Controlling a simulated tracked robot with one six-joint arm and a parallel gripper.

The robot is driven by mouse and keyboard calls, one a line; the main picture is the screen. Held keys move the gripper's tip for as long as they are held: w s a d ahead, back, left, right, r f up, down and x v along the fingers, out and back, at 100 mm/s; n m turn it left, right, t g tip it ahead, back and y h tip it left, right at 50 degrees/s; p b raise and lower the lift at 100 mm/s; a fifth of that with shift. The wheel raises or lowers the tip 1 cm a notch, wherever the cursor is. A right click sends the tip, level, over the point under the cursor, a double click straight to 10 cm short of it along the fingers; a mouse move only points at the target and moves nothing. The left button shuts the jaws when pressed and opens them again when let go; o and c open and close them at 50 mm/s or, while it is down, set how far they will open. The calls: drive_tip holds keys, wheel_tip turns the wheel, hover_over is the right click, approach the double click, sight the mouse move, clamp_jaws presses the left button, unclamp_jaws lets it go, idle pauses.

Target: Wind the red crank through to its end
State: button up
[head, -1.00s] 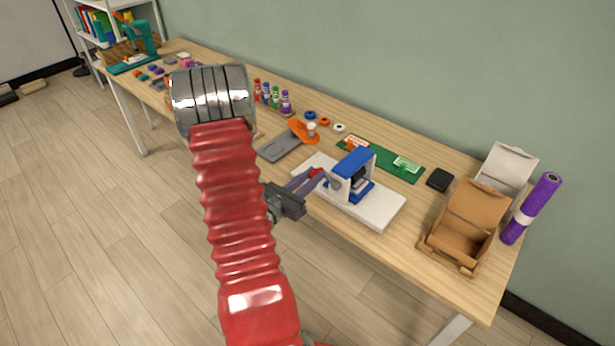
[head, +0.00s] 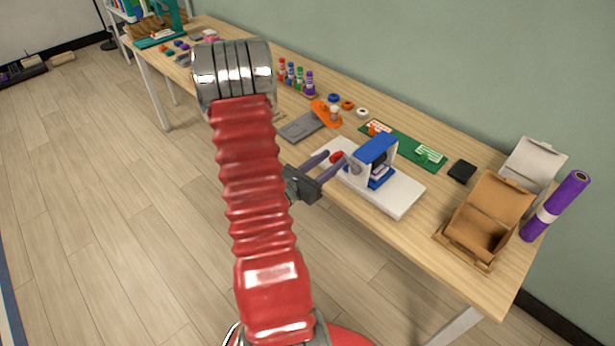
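The crank device is a blue frame (head: 376,152) on a white base plate (head: 400,200) near the table's front edge. Its red crank handle (head: 337,156) sticks out on the left side, joined to a short grey crank arm (head: 354,166). My gripper (head: 335,158) comes from the lower left with its two purple-grey fingers spread apart. The red handle shows between the fingertips, with a gap visible on the lower side. I cannot tell whether either finger touches it. My red arm hides part of the table to the left.
A grey plate (head: 300,128) and an orange part (head: 327,114) lie behind the gripper. A green board (head: 405,146) lies behind the device. An open cardboard box (head: 487,212) and a purple roll (head: 556,205) stand at the right. Floor in front is clear.

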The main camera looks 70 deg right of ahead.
drive_tip(key=v, duration=1.2)
drive_tip(key=shift+w+a, duration=0.15)
drive_tip(key=shift+a, duration=0.2)
drive_tip(key=shift+r, duration=0.15)
drive_tip(key=c, duration=0.3)
drive_tip(key=shift+w+a+r+m, duration=0.1)
drive_tip(key=shift+a+r+m, duration=0.1)
drive_tip(key=shift+r+m, duration=0.1)
drive_tip(key=shift+c, duration=0.9)
drive_tip(key=a+r+m+y, duration=0.1)
drive_tip(key=r+m, duration=0.1)
drive_tip(key=a+r+m+g+y, duration=0.1)
drive_tip(key=a, duration=0.1)
drive_tip(key=shift+w+a+r+m+g+y, duration=0.15)
drive_tip(key=shift+a+r+m+g+y, duration=0.15)
drive_tip(key=shift+r+m, duration=0.1)
clamp_jaws()
drive_tip(key=w+a+r+m+t+y, duration=0.3)
drive_tip(key=w+a+r+t+y, duration=0.1)
drive_tip(key=a, duration=0.8)
drive_tip(key=w+a+r+m+t+y, duration=0.3)
drive_tip(key=w+a+r+t+y, duration=0.2)
drive_tip(key=a, duration=0.8)
drive_tip(key=w+a+r+m+t+y, duration=0.3)
drive_tip(key=w+a+r+t+y, duration=0.1)
drive_tip(key=a, duration=0.8)
drive_tip(key=shift+w+a+r+t, duration=0.25)
drive_tip(key=shift+w+r+t, duration=0.35)
drive_tip(key=shift+t, duration=0.6)
